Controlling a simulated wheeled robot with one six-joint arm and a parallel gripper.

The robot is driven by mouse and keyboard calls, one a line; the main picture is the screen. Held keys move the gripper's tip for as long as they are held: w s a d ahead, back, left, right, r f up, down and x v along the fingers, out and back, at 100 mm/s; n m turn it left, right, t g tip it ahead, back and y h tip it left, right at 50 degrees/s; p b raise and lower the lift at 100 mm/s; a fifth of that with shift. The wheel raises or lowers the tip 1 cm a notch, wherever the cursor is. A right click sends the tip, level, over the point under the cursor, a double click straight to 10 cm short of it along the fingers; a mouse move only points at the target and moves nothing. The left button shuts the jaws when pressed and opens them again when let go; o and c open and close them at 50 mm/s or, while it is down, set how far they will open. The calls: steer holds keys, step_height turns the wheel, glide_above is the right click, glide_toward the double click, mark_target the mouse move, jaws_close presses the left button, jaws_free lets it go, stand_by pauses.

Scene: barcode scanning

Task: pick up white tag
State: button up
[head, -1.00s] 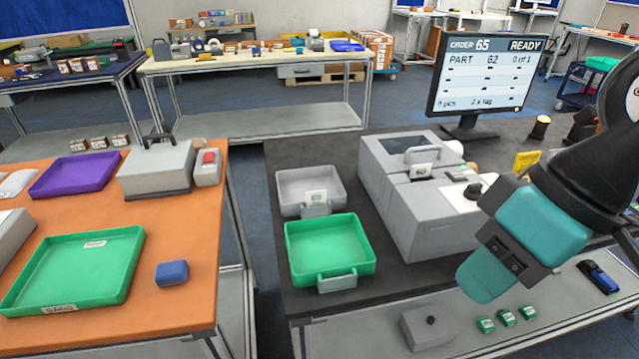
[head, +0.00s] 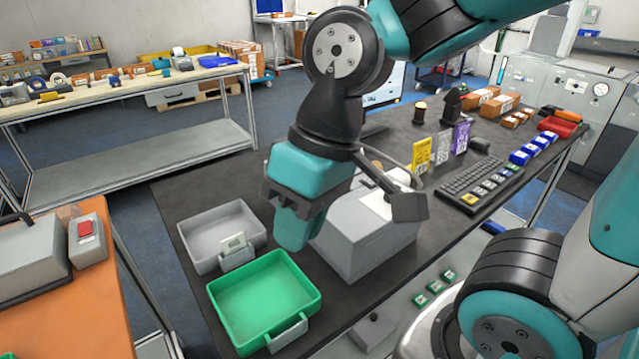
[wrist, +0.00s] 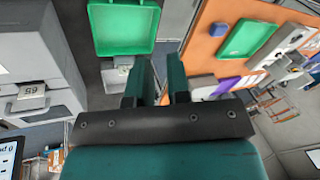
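The label printer (head: 370,245) is a grey box on the dark table, partly covered by my arm in the head view. In the wrist view the printer (wrist: 25,60) is at the left, with a white tag (wrist: 32,90) marked with dark digits at its slot. The tag is hidden behind my gripper in the head view. My gripper (head: 297,232) hangs above the table between the printer and the trays. In the wrist view its two teal fingers (wrist: 156,82) stand apart with nothing between them. It is clear of the tag, off to one side.
A green tray (head: 265,300) and a grey tray (head: 205,232) with a white label (head: 234,242) lie left of the printer. Yellow, grey and purple cards (head: 440,147) and a keyboard (head: 477,182) are to the right. An orange table (head: 95,310) stands at the left.

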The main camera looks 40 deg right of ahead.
steer(key=w+d+r+m+h+p, duration=0.3)
steer(key=w+d+m+h, duration=0.1)
steer(key=w+d+m, duration=1.6)
steer(key=f+m, duration=0.1)
steer(key=f, duration=0.2)
steer(key=f+p, duration=0.1)
steer(key=f, duration=0.3)
steer(key=d+f+m+p, duration=0.1)
steer(key=f, duration=0.3)
steer(key=shift+s+f+m, duration=0.15)
steer(key=shift+f+m, duration=0.1)
steer(key=shift+m, duration=0.05)
steer(key=shift+w+d+f+p, duration=0.15)
steer(key=shift+f+p, duration=0.55)
steer(key=shift+f, duration=0.85)
steer(key=shift+w+d+f+p, duration=0.15)
steer(key=shift+f+p, duration=0.55)
steer(key=shift+f, duration=0.8)
steer(key=shift+s, duration=0.1)
steer(key=shift+c, duration=0.2)
jaws_close()
